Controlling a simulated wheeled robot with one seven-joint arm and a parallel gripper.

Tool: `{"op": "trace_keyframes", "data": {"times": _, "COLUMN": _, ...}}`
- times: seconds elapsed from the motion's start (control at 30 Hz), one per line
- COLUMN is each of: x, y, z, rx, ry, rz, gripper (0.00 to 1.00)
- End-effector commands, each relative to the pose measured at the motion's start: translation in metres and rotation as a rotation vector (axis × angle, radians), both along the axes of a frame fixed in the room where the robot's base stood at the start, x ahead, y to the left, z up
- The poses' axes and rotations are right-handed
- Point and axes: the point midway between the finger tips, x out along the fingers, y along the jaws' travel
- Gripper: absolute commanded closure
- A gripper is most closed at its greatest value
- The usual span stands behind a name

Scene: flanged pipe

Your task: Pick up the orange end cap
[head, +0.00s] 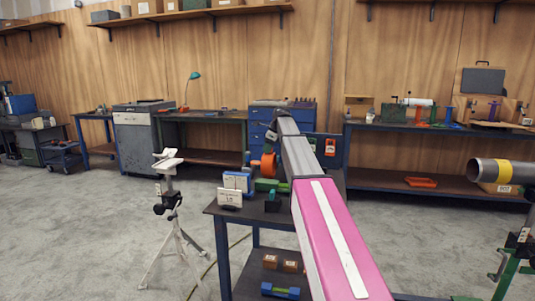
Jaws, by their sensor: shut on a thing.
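The orange end cap (268,165) shows small in the head view, left of my arm and above the near table (222,209). My gripper (268,150) is at the end of the arm, directly over the cap, and is shut on it. The fingers are small and dark, so their exact hold is hard to make out. Green and dark items lie just below the cap, and I cannot tell whether it touches them.
A white labelled box (229,197) and a green item (270,185) are on the near table. A white tripod stand (172,215) stands to its left. A grey pipe with a yellow band (482,169) is at the right. Open floor lies left of the tripod.

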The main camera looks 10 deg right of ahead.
Motion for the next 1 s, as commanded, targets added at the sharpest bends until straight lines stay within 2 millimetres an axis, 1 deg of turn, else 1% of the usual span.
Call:
{"op": "trace_keyframes", "data": {"times": 0.17, "x": 0.001, "y": 0.0, "z": 0.029, "rx": 0.0, "ry": -0.002, "rz": 0.001, "gripper": 1.0}}
{"op": "trace_keyframes", "data": {"times": 0.3, "x": -0.012, "y": 0.025, "z": 0.044, "rx": 0.001, "ry": -0.003, "rz": 0.002, "gripper": 1.0}}
{"op": "trace_keyframes", "data": {"times": 0.5, "x": -0.026, "y": 0.06, "z": 0.067, "rx": 0.001, "ry": -0.003, "rz": 0.002, "gripper": 1.0}}
{"op": "trace_keyframes", "data": {"times": 0.6, "x": -0.033, "y": 0.075, "z": 0.076, "rx": 0.001, "ry": -0.002, "rz": 0.003, "gripper": 1.0}}
{"op": "trace_keyframes", "data": {"times": 0.8, "x": -0.041, "y": 0.095, "z": 0.09, "rx": 0.001, "ry": -0.002, "rz": 0.001, "gripper": 1.0}}
{"op": "trace_keyframes", "data": {"times": 1.0, "x": -0.045, "y": 0.105, "z": 0.097, "rx": 0.001, "ry": -0.001, "rz": 0.001, "gripper": 1.0}}
